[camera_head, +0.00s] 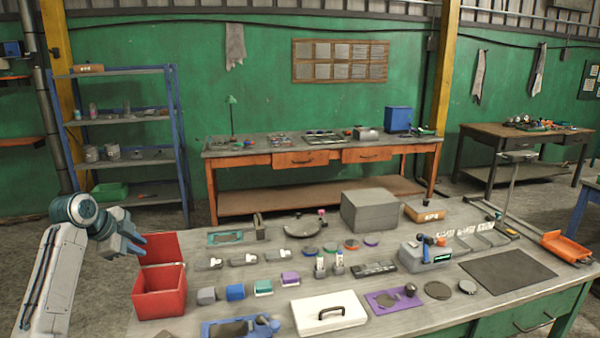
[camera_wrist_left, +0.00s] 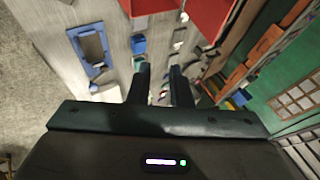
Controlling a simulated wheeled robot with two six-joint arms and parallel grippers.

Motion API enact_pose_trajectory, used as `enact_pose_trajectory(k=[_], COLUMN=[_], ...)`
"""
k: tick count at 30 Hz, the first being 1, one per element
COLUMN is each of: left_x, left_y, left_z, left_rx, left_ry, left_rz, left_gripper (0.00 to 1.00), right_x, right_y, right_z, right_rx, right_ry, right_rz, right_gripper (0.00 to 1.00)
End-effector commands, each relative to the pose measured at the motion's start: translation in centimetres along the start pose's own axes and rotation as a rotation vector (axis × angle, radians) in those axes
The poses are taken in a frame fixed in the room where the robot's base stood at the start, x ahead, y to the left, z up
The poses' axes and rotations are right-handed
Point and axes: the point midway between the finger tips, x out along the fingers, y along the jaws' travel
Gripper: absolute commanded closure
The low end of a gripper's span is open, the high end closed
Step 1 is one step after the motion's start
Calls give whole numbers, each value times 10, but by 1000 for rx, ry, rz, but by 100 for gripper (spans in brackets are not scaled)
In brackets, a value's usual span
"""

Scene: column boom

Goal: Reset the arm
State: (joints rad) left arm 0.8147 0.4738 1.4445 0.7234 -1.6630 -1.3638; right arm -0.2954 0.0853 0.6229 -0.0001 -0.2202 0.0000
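My left arm comes in from the left in the head view. My right arm and gripper are in neither view.
The workbench carries a grey box (camera_head: 369,211), a white case (camera_head: 328,313), a blue-and-grey tool (camera_head: 426,252), an orange tray (camera_head: 566,246) and many small parts. A dark mat (camera_head: 507,270) lies at right. A blue shelf (camera_head: 125,125) and wooden bench (camera_head: 300,160) stand behind.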

Motion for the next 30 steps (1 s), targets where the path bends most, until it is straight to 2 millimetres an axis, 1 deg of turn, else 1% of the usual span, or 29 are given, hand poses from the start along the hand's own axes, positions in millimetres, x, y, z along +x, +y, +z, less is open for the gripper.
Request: enact_pose_trajectory(k=[1, 4, 8, 10, 14, 17, 20, 21, 23, 24, 26, 27, 29, 30], left_x=[6, 16, 30, 38, 56, 70, 85, 91, 97, 100, 101, 101, 98, 95], left_y=[8, 21, 43, 57, 91, 124, 169, 191, 225, 248, 281, 303, 335, 356], left_z=[0, 0, 0, 1, 1, 2, 2, 1, 1, 0, -1, -1, -2, -3], left_rx=[-9, -32, -70, -95, -150, -204, -279, -315, -375, -417, -479, -523, -588, -634], left_ry=[-5, -18, -38, -51, -79, -105, -140, -155, -180, -196, -220, -235, -258, -274], left_rz=[7, 16, 28, 36, 52, 65, 78, 84, 88, 90, 88, 88, 83, 81], left_gripper=[82, 82, 82, 82, 82, 82, 82, 82, 82, 82, 82, 82, 82, 82], right_x=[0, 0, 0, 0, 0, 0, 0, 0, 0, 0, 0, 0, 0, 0], right_y=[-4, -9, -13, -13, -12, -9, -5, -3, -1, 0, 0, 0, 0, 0], right_z=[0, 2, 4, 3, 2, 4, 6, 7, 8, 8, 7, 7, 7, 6], right_rx=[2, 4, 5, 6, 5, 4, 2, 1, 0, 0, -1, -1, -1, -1], right_ry=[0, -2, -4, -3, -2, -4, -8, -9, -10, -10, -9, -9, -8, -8], right_rz=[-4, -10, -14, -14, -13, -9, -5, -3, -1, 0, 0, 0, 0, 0], right_gripper=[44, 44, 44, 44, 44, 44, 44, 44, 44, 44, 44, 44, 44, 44])
